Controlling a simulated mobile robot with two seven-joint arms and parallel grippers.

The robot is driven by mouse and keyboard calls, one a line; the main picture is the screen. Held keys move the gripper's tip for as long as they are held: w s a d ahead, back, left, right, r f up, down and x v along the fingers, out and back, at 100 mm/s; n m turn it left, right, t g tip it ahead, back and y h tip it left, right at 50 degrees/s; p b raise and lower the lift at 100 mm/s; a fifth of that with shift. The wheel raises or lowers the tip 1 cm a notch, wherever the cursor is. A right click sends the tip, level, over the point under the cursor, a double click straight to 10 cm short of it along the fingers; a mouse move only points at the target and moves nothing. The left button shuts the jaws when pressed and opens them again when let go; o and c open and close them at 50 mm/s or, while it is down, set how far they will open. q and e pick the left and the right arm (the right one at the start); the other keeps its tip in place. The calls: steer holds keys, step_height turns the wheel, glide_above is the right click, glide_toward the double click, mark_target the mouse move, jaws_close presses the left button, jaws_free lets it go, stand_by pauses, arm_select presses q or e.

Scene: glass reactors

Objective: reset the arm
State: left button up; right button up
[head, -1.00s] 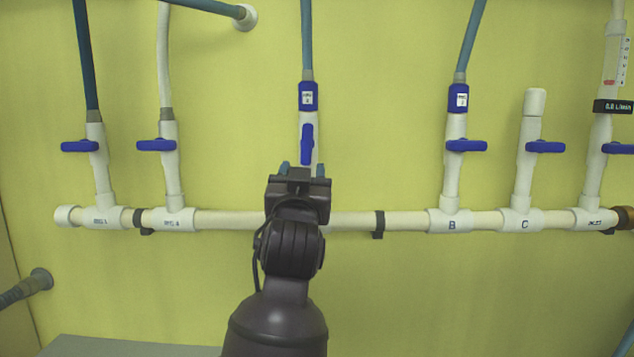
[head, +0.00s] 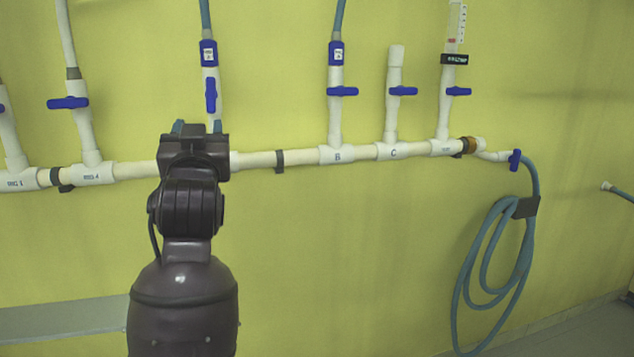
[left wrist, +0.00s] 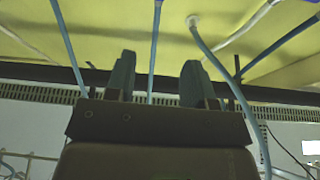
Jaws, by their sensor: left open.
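My left arm rises in the lower left of the head view, and its gripper (head: 198,127) points up and away toward the wall piping. Its two teal fingertips stand apart with nothing visible between them. They also show apart in the left wrist view (left wrist: 158,72), with a thin hose in the background between them. Just above the gripper in the head view is a valve with an upright blue handle (head: 211,95). The fingertips appear just below the handle; whether they touch the pipe is unclear. The gripper hides the valve's lower joint. My right gripper is out of view.
A white horizontal pipe (head: 253,160) runs along the yellow-green wall. Other valves have sideways blue handles, including one left (head: 68,102) and one on branch B (head: 343,91). A coiled blue hose (head: 487,270) hangs at right. The wall below the pipe's middle is bare.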

arm_select(q)
steer(key=s+a+f+m+g+h, duration=0.1)
steer(key=s+f+m+g+h, duration=0.15)
steer(key=f, duration=1.35)
steer(key=s+a+f+m+g+h, duration=0.15)
steer(key=f+h, duration=0.25)
steer(key=f, duration=1.2)
steer(key=s+a+f+g, duration=0.3)
steer(key=s+f, duration=1)
steer(key=s+a+f+n+g+y, duration=0.1)
steer(key=s+a+f+g, duration=0.2)
steer(key=s+f, duration=1)
steer(key=shift+a, duration=0.15)
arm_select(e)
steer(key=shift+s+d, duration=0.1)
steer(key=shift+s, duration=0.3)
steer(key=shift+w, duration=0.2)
